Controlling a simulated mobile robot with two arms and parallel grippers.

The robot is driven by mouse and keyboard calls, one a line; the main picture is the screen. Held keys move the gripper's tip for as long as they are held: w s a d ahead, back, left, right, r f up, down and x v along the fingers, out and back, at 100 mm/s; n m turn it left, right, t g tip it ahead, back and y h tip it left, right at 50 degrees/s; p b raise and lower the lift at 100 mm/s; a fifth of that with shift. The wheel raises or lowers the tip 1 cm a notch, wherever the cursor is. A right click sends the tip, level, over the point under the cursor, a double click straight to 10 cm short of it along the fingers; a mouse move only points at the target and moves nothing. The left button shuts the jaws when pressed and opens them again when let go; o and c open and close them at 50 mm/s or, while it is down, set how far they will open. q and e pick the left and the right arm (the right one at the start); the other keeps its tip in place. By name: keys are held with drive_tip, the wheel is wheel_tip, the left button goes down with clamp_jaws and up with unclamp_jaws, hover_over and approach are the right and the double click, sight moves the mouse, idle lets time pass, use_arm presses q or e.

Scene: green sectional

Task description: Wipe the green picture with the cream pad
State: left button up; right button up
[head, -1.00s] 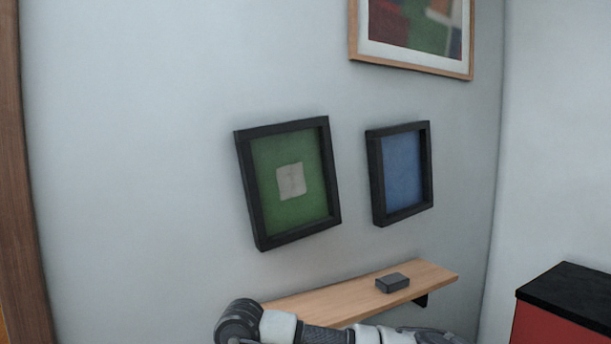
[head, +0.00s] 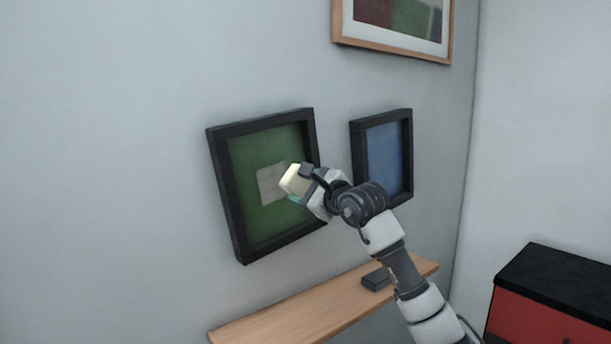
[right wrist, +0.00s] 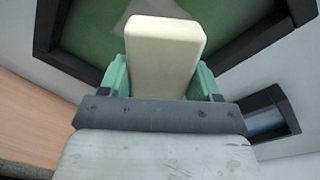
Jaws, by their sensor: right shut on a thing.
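The green picture (head: 249,215) hangs on the wall in a black frame, with a pale greyish patch (head: 270,183) near its middle. My right gripper (head: 297,183) is shut on the cream pad (head: 294,178) and holds it in front of the picture, close to the right edge of the patch. In the right wrist view the cream pad (right wrist: 163,55) stands out between the green fingers, with the green picture (right wrist: 85,28) behind it. I cannot tell whether the pad touches the picture. My left gripper is not in view.
A blue picture (head: 384,157) in a black frame hangs to the right, behind my right arm. Below is a wooden shelf (head: 290,322) with a dark block (head: 376,279) on it. A larger wood-framed picture (head: 392,45) hangs above. A red and black cabinet (head: 550,295) stands at right.

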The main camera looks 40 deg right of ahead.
drive_tip(key=shift+s+d+r+m+h, duration=0.15)
drive_tip(key=shift+d+r, duration=0.15)
drive_tip(key=shift+d, duration=0.15)
drive_tip(key=shift+s+d+r+m+h, duration=0.15)
drive_tip(key=shift+d+r, duration=0.15)
drive_tip(key=shift+d, duration=0.15)
drive_tip(key=shift+w+d+r+p, duration=0.1)
drive_tip(key=shift+w+r+p, duration=0.05)
drive_tip(key=shift+w+p, duration=0.15)
drive_tip(key=shift+w+d+p, duration=0.15)
drive_tip(key=shift+w+p, duration=0.85)
drive_tip(key=shift+w, duration=0.35)
drive_tip(key=shift+w+d+p, duration=0.1)
drive_tip(key=shift+w+p, duration=0.85)
drive_tip(key=shift+w, duration=0.4)
drive_tip(key=shift+w+d+p, duration=0.1)
drive_tip(key=shift+w+p, duration=0.5)
drive_tip(key=shift+w, duration=0.25)
drive_tip(key=shift+f, duration=0.2)
